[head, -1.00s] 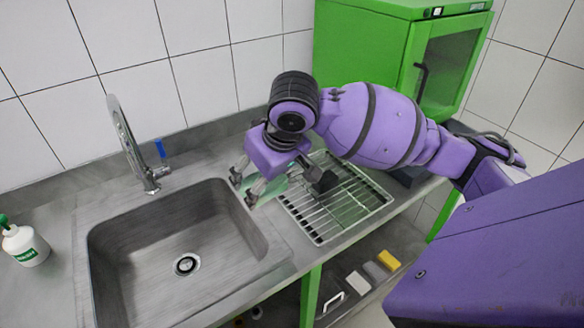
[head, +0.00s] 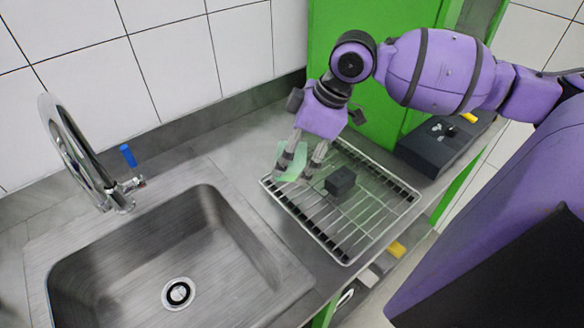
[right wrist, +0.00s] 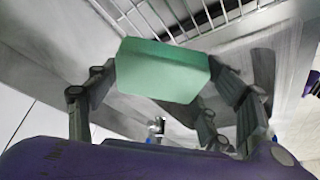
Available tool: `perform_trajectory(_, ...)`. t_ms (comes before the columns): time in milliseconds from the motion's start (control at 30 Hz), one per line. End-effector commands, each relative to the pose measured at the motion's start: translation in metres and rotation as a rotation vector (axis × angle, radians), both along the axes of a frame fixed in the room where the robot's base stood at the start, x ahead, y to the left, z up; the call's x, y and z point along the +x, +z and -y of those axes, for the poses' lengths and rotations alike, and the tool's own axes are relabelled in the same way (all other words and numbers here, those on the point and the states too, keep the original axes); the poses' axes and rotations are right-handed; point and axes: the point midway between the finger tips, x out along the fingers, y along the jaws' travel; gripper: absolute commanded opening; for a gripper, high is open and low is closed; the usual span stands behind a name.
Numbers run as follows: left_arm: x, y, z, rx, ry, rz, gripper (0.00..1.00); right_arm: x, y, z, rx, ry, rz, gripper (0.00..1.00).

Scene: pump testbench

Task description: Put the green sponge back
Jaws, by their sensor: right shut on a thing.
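The green sponge (head: 291,161) is a pale green block held between the fingers of my right gripper (head: 301,166). In the head view it is partly hidden by the fingers and hangs over the back left corner of the wire drying rack (head: 350,213). In the right wrist view the sponge (right wrist: 162,70) fills the space between the fingertips, with rack wires behind it. I cannot tell whether the sponge touches the rack. My left gripper is not in view.
A small black block (head: 340,181) lies on the rack. The steel sink (head: 130,270) with its tap (head: 85,165) is at the left. A dark box (head: 445,143) stands right of the rack, a green cabinet (head: 350,30) behind. A yellow block (head: 397,249) shows below the counter.

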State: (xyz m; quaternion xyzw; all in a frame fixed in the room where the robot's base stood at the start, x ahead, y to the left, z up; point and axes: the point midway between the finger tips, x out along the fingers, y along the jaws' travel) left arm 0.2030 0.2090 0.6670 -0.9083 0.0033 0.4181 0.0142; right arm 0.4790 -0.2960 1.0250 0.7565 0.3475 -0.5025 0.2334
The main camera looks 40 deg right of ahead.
Motion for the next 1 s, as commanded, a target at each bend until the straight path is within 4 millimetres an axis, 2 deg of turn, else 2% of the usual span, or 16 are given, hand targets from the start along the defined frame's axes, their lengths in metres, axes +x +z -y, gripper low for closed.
perform_trajectory(33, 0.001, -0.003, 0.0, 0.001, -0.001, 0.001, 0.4, 0.005, -0.016, 0.003, 0.005, -0.002, -0.01, 0.49)
perform_trajectory(100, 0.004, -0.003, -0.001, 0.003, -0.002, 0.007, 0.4, 0.013, -0.026, 0.009, 0.004, -0.002, -0.008, 0.49)
perform_trajectory(467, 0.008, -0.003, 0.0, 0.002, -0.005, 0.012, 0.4, 0.03, -0.051, 0.023, 0.002, -0.001, -0.006, 0.49)
perform_trajectory(667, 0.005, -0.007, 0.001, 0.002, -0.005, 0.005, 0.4, 0.031, -0.08, 0.024, 0.002, 0.0, -0.005, 0.49)
perform_trajectory(1000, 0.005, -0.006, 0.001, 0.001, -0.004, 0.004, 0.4, 0.031, -0.083, 0.024, 0.0, 0.001, -0.003, 0.49)
